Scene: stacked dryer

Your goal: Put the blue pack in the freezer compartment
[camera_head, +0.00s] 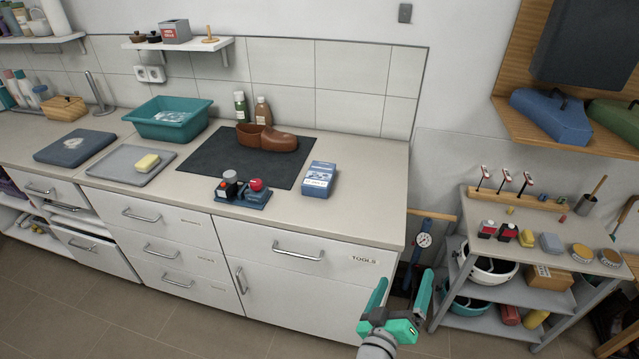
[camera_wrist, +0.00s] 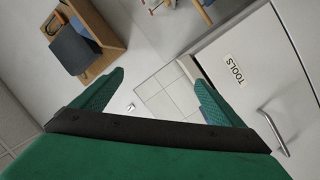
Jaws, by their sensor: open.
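A blue pack (camera_head: 319,179) with pale printing lies on the counter (camera_head: 370,215) near its front right part, beside the dark mat. My gripper (camera_head: 404,292) is open and empty, in front of the cabinet's right end and below the counter top, well apart from the pack. In the wrist view the open fingers (camera_wrist: 160,95) frame wall tiles, with a white front labelled TOOLS (camera_wrist: 236,68) to the right. I see no compartment marked as a freezer in either view.
A blue base with a red knob (camera_head: 256,185) stands left of the pack. A teal basin (camera_head: 168,118) is farther left. A loaded grey cart (camera_head: 480,220) stands at right. Some floor in front is clear.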

